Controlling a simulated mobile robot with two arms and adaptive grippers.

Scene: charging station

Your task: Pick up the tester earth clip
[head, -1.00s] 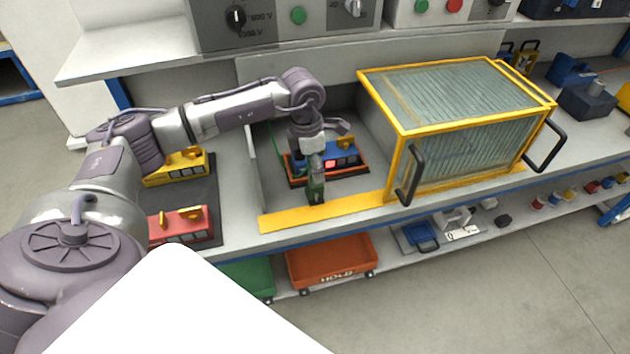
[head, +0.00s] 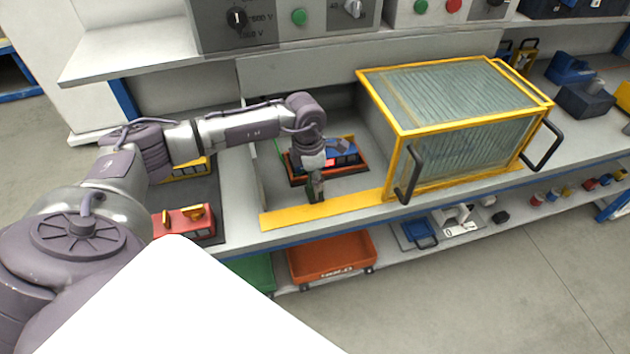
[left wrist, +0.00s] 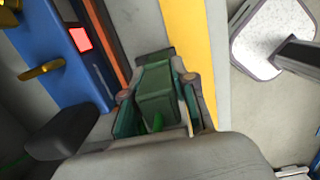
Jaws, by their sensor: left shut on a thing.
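The tester earth clip (left wrist: 157,95) is a green block seen in the left wrist view, with a bit of green lead at its near end. My left gripper (left wrist: 158,82) is shut on it, with a finger on each side. In the head view the left gripper (head: 315,190) points down just behind the yellow front strip, in front of the blue battery unit in its orange tray (head: 355,170). The clip is mostly hidden there by the gripper. Whether it still touches the bench cannot be told. My right gripper is not in view.
The blue battery unit (head: 343,152) has a lit red square and a yellow handle. A yellow-framed glass cover (head: 455,95) with black handles stands to the right. A yellow strip (head: 340,207) edges the bench. Red (head: 185,224) and yellow packs sit left; a shelf runs above.

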